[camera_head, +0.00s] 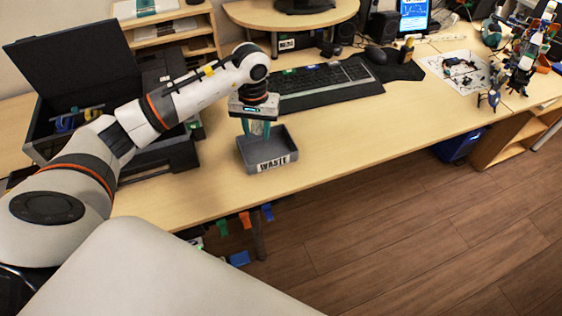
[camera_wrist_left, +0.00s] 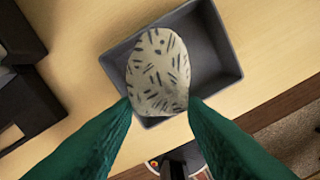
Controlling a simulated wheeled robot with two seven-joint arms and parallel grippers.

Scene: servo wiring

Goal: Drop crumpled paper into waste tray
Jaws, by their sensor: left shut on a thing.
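The crumpled paper (camera_wrist_left: 158,72) is a pale, rounded lump with dark dashes. It sits between the green fingers of my left gripper (camera_wrist_left: 158,103) in the left wrist view. The gripper is shut on it. The waste tray (camera_head: 268,165) is a grey open box with a "WASTE" label on its front, standing on the desk. In the left wrist view the tray (camera_wrist_left: 222,82) lies below the paper. In the head view my left gripper (camera_head: 257,132) points down over the tray's back part. The paper is hard to make out there. My right gripper is not in view.
A keyboard (camera_head: 328,84) lies behind the tray. A black open case (camera_head: 75,62) stands to the left, near my left arm. The desk's front edge is close before the tray. Bare desk (camera_head: 400,125) lies to the tray's right.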

